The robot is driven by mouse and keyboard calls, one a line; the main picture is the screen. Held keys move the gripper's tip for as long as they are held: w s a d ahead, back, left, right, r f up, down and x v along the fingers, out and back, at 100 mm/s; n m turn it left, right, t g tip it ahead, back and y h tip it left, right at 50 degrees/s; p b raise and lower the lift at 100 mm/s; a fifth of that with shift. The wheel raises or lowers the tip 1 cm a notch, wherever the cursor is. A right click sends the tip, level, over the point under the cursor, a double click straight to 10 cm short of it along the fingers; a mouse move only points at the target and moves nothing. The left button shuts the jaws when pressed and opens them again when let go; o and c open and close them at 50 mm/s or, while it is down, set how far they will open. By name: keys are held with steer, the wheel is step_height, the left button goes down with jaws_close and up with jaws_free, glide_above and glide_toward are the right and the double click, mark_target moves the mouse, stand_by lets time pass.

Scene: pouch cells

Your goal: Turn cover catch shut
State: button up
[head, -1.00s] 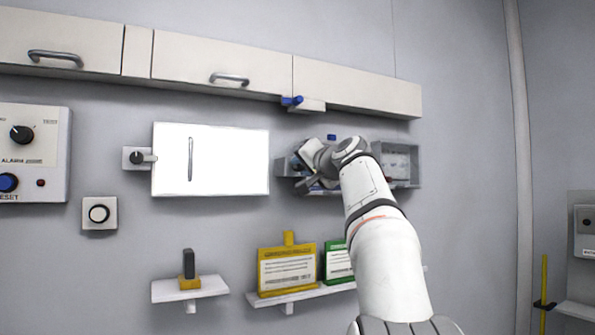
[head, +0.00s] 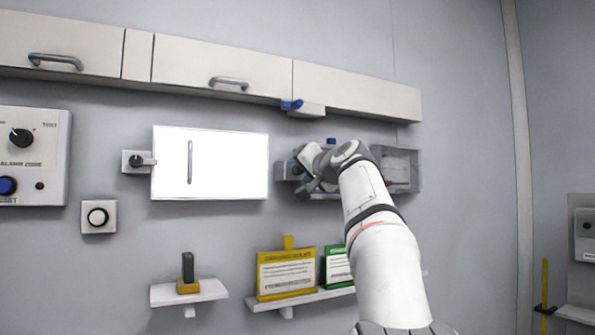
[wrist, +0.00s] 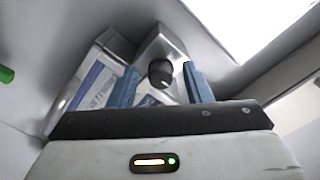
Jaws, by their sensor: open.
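In the head view my gripper (head: 312,180) is in front of a grey wall unit to the right of the bright white panel. In the wrist view its two blue fingers (wrist: 162,87) are apart, with nothing held between them. A dark round knob (wrist: 160,72) on a grey block (wrist: 152,45) shows between and beyond the fingertips; contact cannot be told. In the head view my arm hides most of this unit. Another dark catch (head: 137,161) sits at the left edge of the white panel (head: 225,165). Which one is the cover catch is unclear.
A clear box (head: 402,168) is on the wall right of my gripper. Cabinets (head: 222,65) run above, with a blue-topped bracket (head: 306,109) below them. A shelf (head: 300,299) below holds yellow and green sign holders. A labelled box (wrist: 98,85) is beside the knob.

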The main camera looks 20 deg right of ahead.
steer(key=shift+s, duration=0.1)
steer(key=s+b, duration=0.2)
steer(key=s, duration=0.5)
steer(key=shift+s+d+b, duration=0.15)
steer(key=shift+s+b, duration=0.15)
steer(key=shift+s, duration=0.05)
steer(key=s+a+f+n+g+p, duration=0.1)
steer(key=a+f+g, duration=0.25)
steer(key=f, duration=0.45)
steer(key=s+a+f+n+g+y+p, duration=0.1)
steer(key=s+a+f+g, duration=0.1)
steer(key=a+f, duration=0.45)
steer(key=s+a+f+n+g+p, duration=0.1)
steer(key=a+f+g, duration=0.15)
steer(key=f, duration=0.75)
steer(key=s+a+f+n+g+p, duration=0.1)
steer(key=s+a+f+n+g, duration=0.1)
steer(key=s+f, duration=0.9)
steer(key=s+a+f+n+g+h+p, duration=0.1)
steer(key=s+a+f+n+g, duration=0.2)
steer(key=s+f, duration=0.9)
steer(key=a+f+g, duration=0.2)
steer(key=a+f, duration=0.1)
steer(key=shift+f+h, duration=0.15)
steer(key=shift+h, duration=0.15)
